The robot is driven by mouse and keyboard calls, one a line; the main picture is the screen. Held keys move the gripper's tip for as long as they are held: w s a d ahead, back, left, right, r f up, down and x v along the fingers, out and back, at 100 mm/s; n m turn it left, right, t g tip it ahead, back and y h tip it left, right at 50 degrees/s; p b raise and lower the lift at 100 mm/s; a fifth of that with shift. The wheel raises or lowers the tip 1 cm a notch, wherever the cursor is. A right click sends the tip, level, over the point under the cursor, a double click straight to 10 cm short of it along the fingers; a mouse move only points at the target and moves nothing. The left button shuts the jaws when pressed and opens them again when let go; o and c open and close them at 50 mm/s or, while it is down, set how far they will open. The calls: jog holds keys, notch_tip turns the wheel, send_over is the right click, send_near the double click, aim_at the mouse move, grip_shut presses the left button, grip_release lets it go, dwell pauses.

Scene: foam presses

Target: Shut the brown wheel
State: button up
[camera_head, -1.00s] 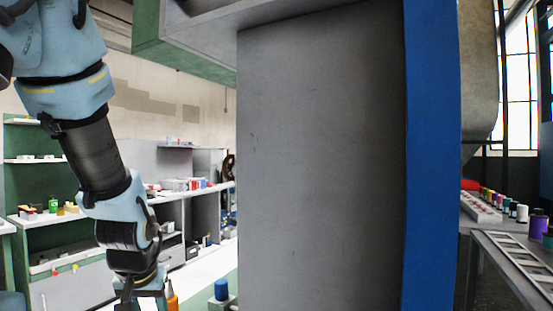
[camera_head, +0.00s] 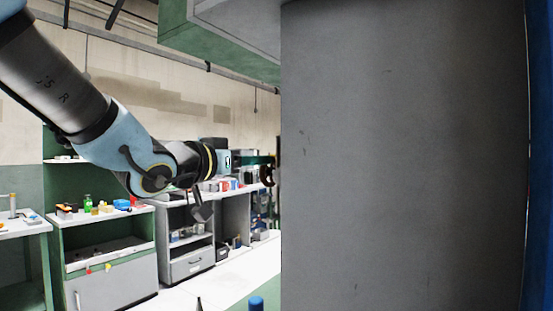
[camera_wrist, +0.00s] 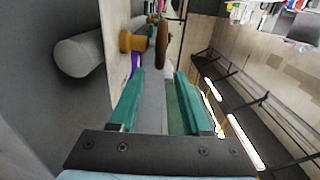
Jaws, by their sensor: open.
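The brown wheel (camera_wrist: 162,45) shows nearly edge-on in the wrist view, beside a yellow-orange fitting (camera_wrist: 132,41) on a pale panel. My gripper (camera_wrist: 158,82) is open, its two teal fingers pointing toward the wheel with a gap between them. The wheel lies beyond the fingertips, and I see no contact. In the head view a small part of the wheel (camera_head: 268,176) shows at the left edge of the large grey panel. My gripper's fingers (camera_head: 262,160) reach that edge, close to the wheel in the picture. How far the wheel is turned cannot be told.
A grey cylinder (camera_wrist: 82,55) sticks out left of the fitting, and a purple part (camera_wrist: 135,66) shows below it. The large grey panel (camera_head: 400,160) fills the right of the head view. Shelves and a bench (camera_head: 110,240) stand farther back at left.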

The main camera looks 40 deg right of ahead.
aim_at(276, 159)
jog(key=p+x, duration=0.3)
jog(key=x, duration=0.6)
jog(key=shift+d, duration=0.25)
jog(key=shift+c, duration=0.3)
grip_shut()
